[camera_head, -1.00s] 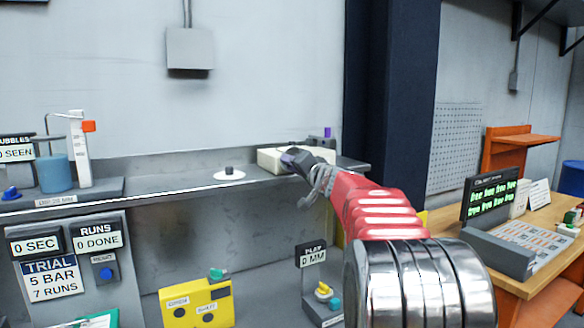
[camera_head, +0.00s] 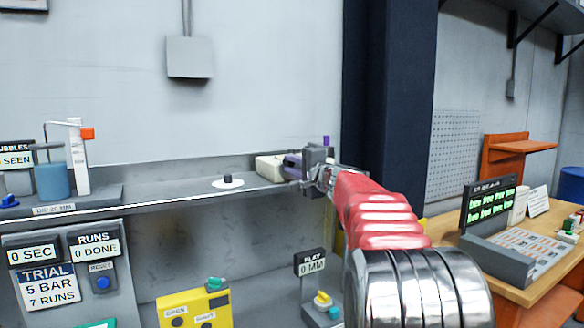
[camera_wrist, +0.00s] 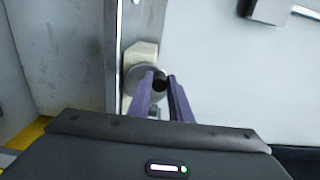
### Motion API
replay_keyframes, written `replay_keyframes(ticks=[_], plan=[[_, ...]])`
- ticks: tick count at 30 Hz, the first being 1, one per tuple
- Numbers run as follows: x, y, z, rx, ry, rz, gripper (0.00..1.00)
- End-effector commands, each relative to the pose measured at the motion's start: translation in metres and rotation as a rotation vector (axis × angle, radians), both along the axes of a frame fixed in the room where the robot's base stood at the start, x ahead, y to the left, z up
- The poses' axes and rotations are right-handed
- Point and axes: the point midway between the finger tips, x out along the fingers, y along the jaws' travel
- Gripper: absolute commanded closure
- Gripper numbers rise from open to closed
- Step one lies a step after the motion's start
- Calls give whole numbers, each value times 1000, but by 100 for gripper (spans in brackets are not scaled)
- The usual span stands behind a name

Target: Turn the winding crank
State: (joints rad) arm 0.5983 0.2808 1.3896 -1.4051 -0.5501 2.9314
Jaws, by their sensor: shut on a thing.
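The winding crank shows in the wrist view as a grey disc (camera_wrist: 133,78) on a cream block (camera_wrist: 141,54), with a dark round knob (camera_wrist: 160,84) at the disc's right side. My gripper (camera_wrist: 159,77) has its two purple fingers on either side of this knob and is shut on it. In the head view the cream block (camera_head: 269,168) sits on the grey shelf, and my gripper (camera_head: 286,163) reaches it from the right. The gripper hides the disc and knob there.
A white disc with a black knob (camera_head: 228,181) lies on the shelf (camera_head: 170,194) to the left. A yellow box (camera_head: 193,308) and a "PLAY 0 MM" sign (camera_head: 310,263) are below. A dark column (camera_head: 390,100) rises at the right.

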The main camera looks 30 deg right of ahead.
Motion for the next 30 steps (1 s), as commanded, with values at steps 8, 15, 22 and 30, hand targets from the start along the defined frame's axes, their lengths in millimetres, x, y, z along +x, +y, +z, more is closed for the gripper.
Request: replay_keyframes(ticks=[8, 15, 22, 30], plan=[[0, -2, -1, 11, 1, -3, 100], [0, -2, -1, 11, 1, -3, 76], [0, -1, -1, 10, 0, -2, 63], [-2, -1, 0, 10, 0, -1, 63]])
